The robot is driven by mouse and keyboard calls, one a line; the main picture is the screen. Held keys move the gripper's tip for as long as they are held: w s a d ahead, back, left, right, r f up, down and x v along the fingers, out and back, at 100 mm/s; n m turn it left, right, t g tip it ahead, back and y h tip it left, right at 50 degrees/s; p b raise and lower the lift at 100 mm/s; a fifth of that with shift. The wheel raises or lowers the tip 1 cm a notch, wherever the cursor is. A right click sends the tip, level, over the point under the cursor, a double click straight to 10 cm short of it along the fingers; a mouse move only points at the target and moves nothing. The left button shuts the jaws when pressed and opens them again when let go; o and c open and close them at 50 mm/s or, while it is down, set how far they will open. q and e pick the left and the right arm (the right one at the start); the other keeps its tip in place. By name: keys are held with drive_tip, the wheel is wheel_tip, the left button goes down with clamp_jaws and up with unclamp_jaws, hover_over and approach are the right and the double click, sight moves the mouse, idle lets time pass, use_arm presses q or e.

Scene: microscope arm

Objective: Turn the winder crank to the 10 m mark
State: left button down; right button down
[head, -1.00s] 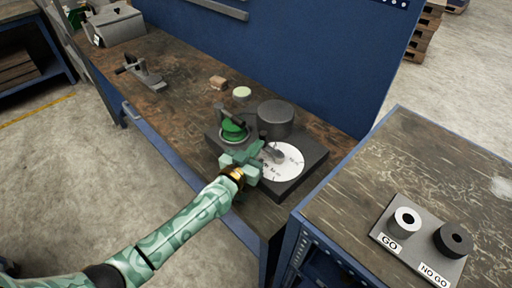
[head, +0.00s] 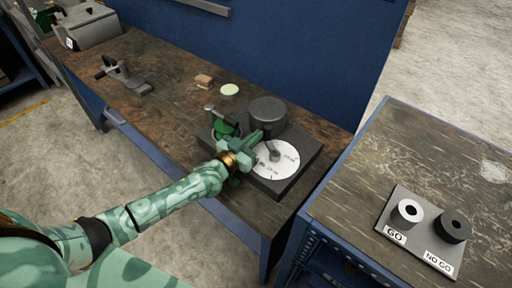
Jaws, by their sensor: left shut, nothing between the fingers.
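The winder sits on a dark base plate (head: 292,178) on the bench. It carries a green spool (head: 224,128) with a grey crank arm (head: 217,113) above it, and a white dial (head: 289,160) with printed marks and a dark pointer (head: 272,150). The marks are too small to read surely. My left gripper (head: 257,142) is shut and empty, over the plate between the spool and the dial. It hides part of the spool and the dial's left edge. Whether it touches the crank, I cannot tell. My right gripper is not in view.
A grey cylinder (head: 266,112) stands behind the dial. A pale green disc (head: 229,90) and a small brown block (head: 204,81) lie farther back. A clamp-like tool (head: 126,77) is at left. GO (head: 407,212) and NO GO (head: 454,226) rings stand on the right table.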

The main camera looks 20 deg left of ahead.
use_arm(q)
drive_tip(key=shift+w+d+r, duration=0.15)
drive_tip(key=shift+w+d, duration=0.05)
drive_tip(key=shift+w, duration=0.35)
drive_tip(key=shift+a, duration=0.1)
idle(0.4)
